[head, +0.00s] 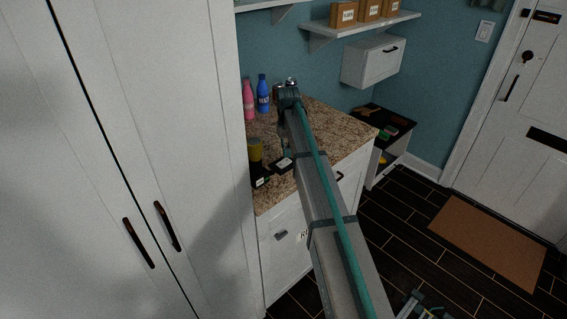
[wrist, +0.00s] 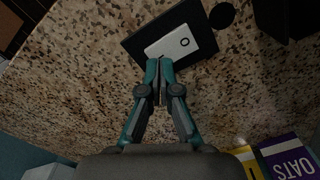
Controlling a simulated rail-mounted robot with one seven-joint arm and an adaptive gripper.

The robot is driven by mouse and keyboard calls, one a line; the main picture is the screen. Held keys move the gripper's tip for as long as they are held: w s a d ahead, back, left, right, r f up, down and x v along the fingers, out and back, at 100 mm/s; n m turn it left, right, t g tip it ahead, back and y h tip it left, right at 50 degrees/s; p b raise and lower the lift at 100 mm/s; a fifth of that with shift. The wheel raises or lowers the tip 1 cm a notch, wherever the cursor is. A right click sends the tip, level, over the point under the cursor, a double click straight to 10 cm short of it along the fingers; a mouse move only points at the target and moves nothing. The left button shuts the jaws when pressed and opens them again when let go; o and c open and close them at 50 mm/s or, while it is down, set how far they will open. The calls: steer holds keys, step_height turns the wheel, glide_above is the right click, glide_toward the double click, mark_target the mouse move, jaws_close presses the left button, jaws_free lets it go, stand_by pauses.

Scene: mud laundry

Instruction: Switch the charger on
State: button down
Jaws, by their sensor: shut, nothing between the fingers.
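A flat black pad with a light grey plate on it, seemingly the charger (wrist: 135,41), lies on the speckled counter in the wrist view. The plate (wrist: 182,44) bears a small dark ring mark near its right end. My gripper (wrist: 160,66) is shut and empty, with its fingertips over the plate's lower edge. I cannot tell whether they touch it. In the head view a small black item with a pale label (head: 284,164) lies on the counter below my arm's end, likely the same charger. My gripper is mostly hidden there.
Pink (head: 249,100) and blue (head: 262,93) bottles stand at the counter's back. A dark yellow-topped container (head: 256,150) stands at the left, beside the tall white cabinet (head: 190,120). Bare granite (wrist: 80,95) lies left.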

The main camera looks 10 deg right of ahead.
mark_target(287, 160)
steer(key=shift+f+b, duration=0.35)
steer(key=shift+f, duration=0.8)
stand_by(1.2)
steer(key=shift+r+p, duration=1.95)
steer(key=shift+r, duration=1.55)
